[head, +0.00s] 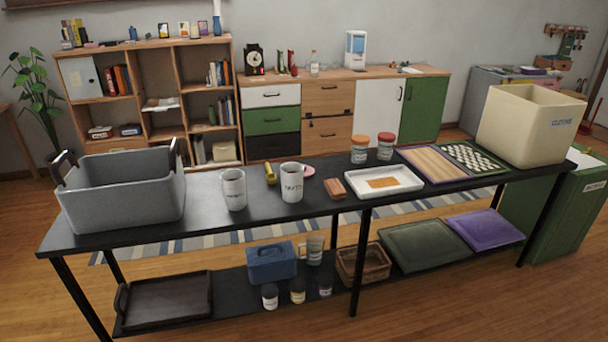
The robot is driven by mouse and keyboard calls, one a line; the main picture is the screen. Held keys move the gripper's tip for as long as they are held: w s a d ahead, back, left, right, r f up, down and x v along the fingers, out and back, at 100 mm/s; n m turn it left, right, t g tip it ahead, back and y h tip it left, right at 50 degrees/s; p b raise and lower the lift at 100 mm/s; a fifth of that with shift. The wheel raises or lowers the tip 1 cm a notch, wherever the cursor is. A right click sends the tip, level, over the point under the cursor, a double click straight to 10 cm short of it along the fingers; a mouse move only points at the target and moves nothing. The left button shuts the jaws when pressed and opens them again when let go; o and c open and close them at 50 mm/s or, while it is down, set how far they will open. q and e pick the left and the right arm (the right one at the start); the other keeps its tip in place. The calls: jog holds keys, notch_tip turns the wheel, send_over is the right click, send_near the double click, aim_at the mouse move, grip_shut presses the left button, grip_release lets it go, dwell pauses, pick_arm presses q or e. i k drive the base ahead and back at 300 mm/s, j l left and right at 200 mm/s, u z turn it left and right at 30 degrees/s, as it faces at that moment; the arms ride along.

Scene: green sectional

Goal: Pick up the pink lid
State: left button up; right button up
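A small pink round piece (309,171), which looks like the pink lid, lies on the black table (222,222) just behind and to the right of a white mug (291,184). The mug hides part of its left side. A yellow object (270,174) stands to the left of that mug, and a small brown block (335,189) lies in front and to the right of the pink piece. Neither of my grippers shows in the head view.
A grey bin (125,200) stands at the table's left end, a cream box (526,125) at its right. Another white mug (233,190), a white tray (400,182), two jars (359,150) and boards (432,167) share the top. The front strip between bin and tray is mostly clear.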

aim_at(309, 171)
jog(key=i+z, duration=0.25)
jog(key=i, duration=1.7)
